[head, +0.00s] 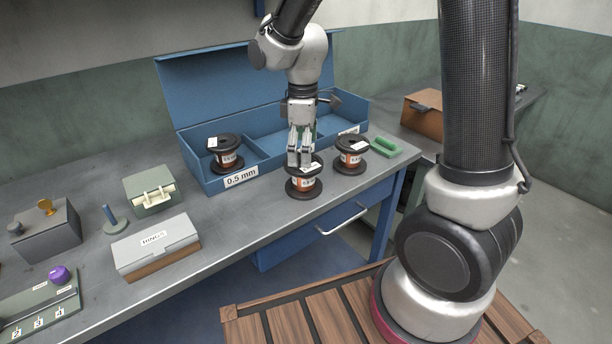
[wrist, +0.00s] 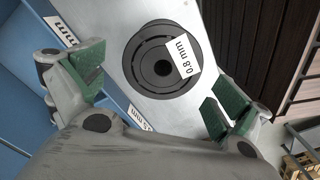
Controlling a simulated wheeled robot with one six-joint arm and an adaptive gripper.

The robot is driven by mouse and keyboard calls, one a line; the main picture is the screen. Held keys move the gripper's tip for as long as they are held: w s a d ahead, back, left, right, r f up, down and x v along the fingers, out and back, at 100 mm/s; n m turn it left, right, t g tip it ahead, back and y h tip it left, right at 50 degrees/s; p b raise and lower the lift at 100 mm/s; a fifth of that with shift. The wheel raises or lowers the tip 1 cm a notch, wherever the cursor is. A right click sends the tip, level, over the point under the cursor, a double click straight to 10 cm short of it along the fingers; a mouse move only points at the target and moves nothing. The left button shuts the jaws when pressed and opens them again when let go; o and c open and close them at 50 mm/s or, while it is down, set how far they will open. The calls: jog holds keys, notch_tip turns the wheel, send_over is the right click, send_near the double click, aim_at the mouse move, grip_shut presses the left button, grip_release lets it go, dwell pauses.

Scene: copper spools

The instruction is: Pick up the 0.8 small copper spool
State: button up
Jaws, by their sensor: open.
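A copper spool with black flanges (head: 303,189) stands upright near the front edge of the workbench, directly under my gripper (head: 299,160). In the wrist view the same spool shows from above as a black round flange (wrist: 152,62) with a tag reading 0.8 mm. My gripper (wrist: 155,95) is open there, with one green-padded finger on each side of the spool's image and nothing between them. Whether the fingers touch the spool cannot be told. A second spool (head: 351,150) stands just to the right on the bench; its label is too small to read.
A blue open-lidded box (head: 215,187) behind has compartments; its left one, labelled 0.5 mm, holds a spool (head: 228,163). A green-handled object (head: 386,147) lies right of the second spool.

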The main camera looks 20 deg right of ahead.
jog(key=f, duration=0.4)
jog(key=shift+s+f, duration=0.2)
jog(key=shift+f, duration=0.2)
jog(key=shift+c, duration=0.2)
jog(key=c, duration=1.3)
